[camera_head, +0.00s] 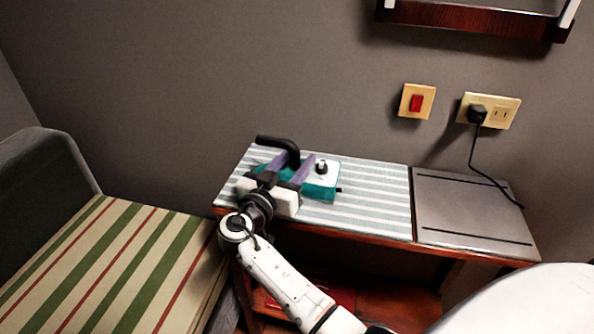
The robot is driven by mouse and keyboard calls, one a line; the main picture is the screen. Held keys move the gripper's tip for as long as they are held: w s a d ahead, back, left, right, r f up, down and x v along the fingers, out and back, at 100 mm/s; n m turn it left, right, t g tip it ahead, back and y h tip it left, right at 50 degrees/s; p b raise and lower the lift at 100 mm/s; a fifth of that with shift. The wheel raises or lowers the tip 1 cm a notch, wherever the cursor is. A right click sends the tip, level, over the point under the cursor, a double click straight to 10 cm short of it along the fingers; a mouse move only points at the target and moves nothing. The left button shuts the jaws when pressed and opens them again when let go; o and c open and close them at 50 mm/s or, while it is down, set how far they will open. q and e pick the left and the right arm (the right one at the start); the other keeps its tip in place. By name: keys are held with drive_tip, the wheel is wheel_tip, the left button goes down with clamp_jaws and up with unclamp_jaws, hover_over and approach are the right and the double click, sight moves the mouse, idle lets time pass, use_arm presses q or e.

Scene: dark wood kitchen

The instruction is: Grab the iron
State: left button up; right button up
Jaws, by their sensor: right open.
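The iron (326,178), teal and white with a black knob and a curved black handle, lies on the striped ironing surface (375,203) of a low wooden table. My right gripper (291,168) is over the iron's left part, its two purple-grey fingers apart. The lower end of the black handle appears to lie between or just behind the fingers; I cannot tell whether they touch it. The gripper and wrist hide the iron's near left part. My left gripper is not in view.
A grey metal plate (468,207) covers the table's right end. A black cord hangs from the wall outlet (490,110) to it. A red switch (416,102) is on the wall. A striped seat (110,265) stands close on the left. The striped surface right of the iron is clear.

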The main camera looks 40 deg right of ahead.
clamp_jaws()
idle(1.2)
drive_tip(key=shift+w+r, duration=0.1)
drive_tip(key=shift+r, duration=0.2)
